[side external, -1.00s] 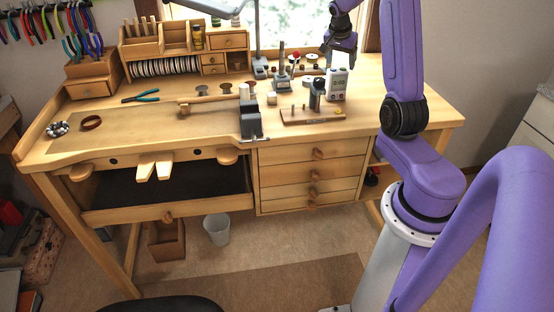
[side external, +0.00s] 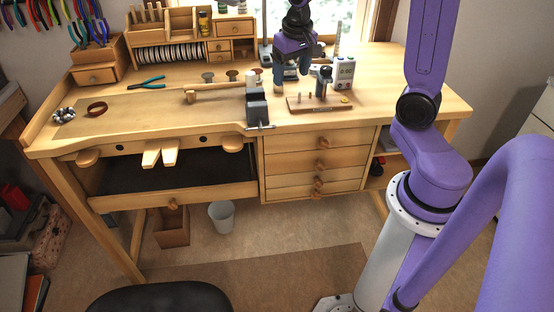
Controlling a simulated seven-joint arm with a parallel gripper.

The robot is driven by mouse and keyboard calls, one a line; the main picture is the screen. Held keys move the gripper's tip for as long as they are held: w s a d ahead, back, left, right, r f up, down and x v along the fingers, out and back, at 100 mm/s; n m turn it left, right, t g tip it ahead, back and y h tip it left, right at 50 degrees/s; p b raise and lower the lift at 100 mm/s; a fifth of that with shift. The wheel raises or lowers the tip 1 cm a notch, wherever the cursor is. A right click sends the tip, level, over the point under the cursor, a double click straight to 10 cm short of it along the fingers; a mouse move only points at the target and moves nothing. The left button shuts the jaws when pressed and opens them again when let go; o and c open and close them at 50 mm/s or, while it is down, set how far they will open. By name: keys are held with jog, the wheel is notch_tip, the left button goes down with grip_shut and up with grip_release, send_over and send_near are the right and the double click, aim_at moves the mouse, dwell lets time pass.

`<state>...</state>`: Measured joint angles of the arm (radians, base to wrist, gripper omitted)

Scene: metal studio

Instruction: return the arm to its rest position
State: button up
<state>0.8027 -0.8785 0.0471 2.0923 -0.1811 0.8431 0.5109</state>
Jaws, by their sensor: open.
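My gripper (side external: 292,76) is purple and dark, hanging fingers-down over the back right part of the workbench (side external: 370,100). It is open, and I see nothing held in it. It stands just behind and left of a small wooden stand with pegs (side external: 320,102).
Teal pliers (side external: 152,83), a brown ring (side external: 97,108) and a beaded bracelet (side external: 64,115) lie on the left. A wooden organizer (side external: 175,40) stands at the back.

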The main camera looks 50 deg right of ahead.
jog(key=s+a+n+y, duration=0.1)
jog(key=s+a+n, duration=0.7)
jog(key=s+a, duration=0.35)
jog(key=s+a+f+n+g, duration=0.1)
jog(key=s+a+n, duration=0.1)
jog(key=s+n, duration=0.2)
jog(key=s+a+f+n, duration=0.1)
jog(key=s+n, duration=0.3)
jog(key=s, duration=0.5)
jog(key=shift+a+f+g+y, duration=0.15)
jog(key=shift+a+g+y, duration=0.2)
jog(key=shift+g+y, duration=0.05)
